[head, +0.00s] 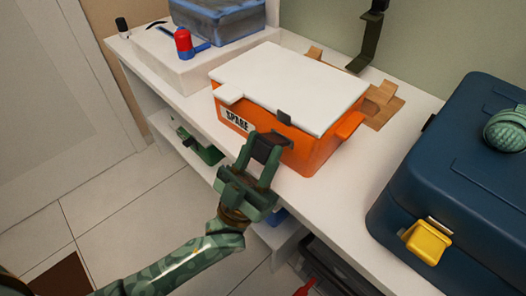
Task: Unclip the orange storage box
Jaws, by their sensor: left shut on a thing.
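The orange storage box (312,158) stands on the white shelf with a white lid (292,84) on top and a "SPARE" label on its front. A small dark clip piece (284,117) sits at the lid's front edge. My left gripper (266,150) is at the box's front, just below that piece. Its fingers are shut on a dark part there, which looks like the box's clip; the fingers partly hide it. The lid lies flat on the box. My right gripper is not in view.
A navy case (455,190) with a yellow latch (427,242) stands at right. A wooden piece (382,103) lies behind the orange box. A blue-grey bin (222,20) and a red-and-blue item (184,43) are at back left. Lower shelves hold other objects.

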